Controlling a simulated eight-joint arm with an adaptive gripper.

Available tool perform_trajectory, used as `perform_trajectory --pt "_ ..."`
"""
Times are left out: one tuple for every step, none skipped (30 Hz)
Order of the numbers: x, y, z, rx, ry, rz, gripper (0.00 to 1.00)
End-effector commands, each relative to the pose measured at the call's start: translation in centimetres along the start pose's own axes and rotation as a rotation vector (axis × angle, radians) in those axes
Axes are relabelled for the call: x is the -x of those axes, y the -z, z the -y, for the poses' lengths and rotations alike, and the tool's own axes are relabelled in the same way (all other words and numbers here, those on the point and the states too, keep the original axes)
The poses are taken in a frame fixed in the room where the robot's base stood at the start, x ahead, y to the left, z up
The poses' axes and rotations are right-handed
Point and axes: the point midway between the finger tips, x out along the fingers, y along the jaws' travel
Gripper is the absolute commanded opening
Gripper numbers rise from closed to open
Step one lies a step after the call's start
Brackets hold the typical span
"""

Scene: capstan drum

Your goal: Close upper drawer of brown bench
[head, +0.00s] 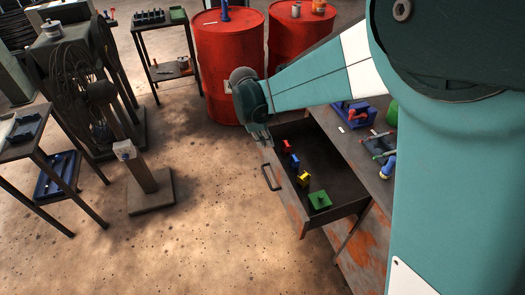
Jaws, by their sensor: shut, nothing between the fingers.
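The brown bench (362,243) stands at the right, with rust-orange patches on its side, partly hidden behind my arm. Its upper drawer (338,212) is pulled out to the left and stands open. The drawer front carries a dark bar handle (268,178). Inside lie a red block (287,146), a blue block (295,161), a yellow block (303,180) and a green block (320,200). My gripper (262,140) is shut and empty. It points down by the far left corner of the drawer, above the handle in the picture. I cannot tell whether it touches the drawer.
Two red barrels (229,50) stand behind the drawer. A small table (160,73), a post on a square base (150,192) and a side table (22,150) stand to the left. The floor left of the drawer is clear.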

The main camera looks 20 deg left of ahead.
Motion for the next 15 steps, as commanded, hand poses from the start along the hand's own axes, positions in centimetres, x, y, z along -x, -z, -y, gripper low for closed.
perform_trajectory --pt "-0.6 1.4 -0.2 0.032 0.004 0.005 0.00" --pt "-0.9 2.2 -0.3 0.053 0.006 0.008 0.00" --pt "-1.4 3.3 -0.4 0.080 0.009 0.012 0.00" --pt "-1.8 4.0 -0.4 0.100 0.013 0.015 0.00" --pt "-2.1 4.8 -0.4 0.120 0.016 0.018 0.00" --pt "-2.6 5.8 -0.4 0.147 0.020 0.023 0.00" --pt "-3.0 6.6 -0.4 0.167 0.022 0.026 0.00" --pt "-3.3 7.3 -0.4 0.186 0.025 0.029 0.00" --pt "-3.8 8.3 -0.4 0.212 0.028 0.033 0.00" --pt "-4.1 9.0 -0.3 0.229 0.031 0.037 0.00" --pt "-4.5 9.6 -0.3 0.246 0.034 0.040 0.00" --pt "-4.8 10.3 -0.2 0.267 0.036 0.043 0.00" --pt "-5.1 10.9 -0.2 0.280 0.038 0.045 0.00" --pt "-5.3 11.4 -0.1 0.294 0.040 0.047 0.00" --pt "-5.6 11.9 -0.1 0.309 0.042 0.050 0.00"
